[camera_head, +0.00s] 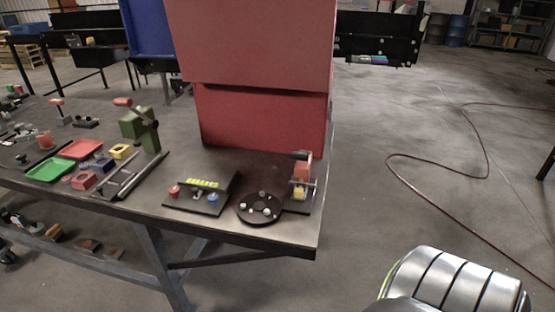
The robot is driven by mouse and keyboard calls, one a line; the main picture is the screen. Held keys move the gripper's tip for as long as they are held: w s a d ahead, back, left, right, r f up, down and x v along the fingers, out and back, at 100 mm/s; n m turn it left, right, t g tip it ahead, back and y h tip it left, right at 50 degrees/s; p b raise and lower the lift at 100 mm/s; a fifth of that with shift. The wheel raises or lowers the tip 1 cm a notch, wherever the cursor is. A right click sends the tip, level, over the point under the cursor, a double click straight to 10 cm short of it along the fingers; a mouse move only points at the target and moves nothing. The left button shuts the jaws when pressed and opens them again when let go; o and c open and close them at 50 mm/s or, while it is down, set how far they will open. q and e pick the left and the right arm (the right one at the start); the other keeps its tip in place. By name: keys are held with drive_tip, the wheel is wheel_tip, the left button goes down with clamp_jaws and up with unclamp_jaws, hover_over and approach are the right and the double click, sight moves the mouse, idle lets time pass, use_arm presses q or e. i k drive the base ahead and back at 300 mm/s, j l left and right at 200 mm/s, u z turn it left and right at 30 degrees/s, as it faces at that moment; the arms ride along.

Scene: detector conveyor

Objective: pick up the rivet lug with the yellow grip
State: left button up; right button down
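I cannot pick out a rivet lug with a yellow grip for certain. A small yellow piece (299,193) sits low in a red device with a dark handle (303,171) at the table's right front corner. A round black disc (259,208) with several small light pegs lies just left of it. A black panel (205,195) with a yellow strip, a red knob and a blue knob lies farther left. Neither of my grippers shows in the view.
The dark table (285,235) runs from the left to its right front corner. A large red box (262,120) stands on it behind the small devices. Green and red trays (80,150) lie at left. Open floor with a red hose (440,167) is at right.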

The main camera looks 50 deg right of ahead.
sight(299, 193)
drive_tip(key=l+u, duration=0.15)
drive_tip(key=l, duration=0.55)
drive_tip(key=l+u, duration=0.1)
drive_tip(key=l, duration=0.55)
drive_tip(key=k+l+u, duration=0.15)
drive_tip(key=l, duration=0.55)
drive_tip(key=l+u, duration=0.15)
drive_tip(key=l, duration=0.5)
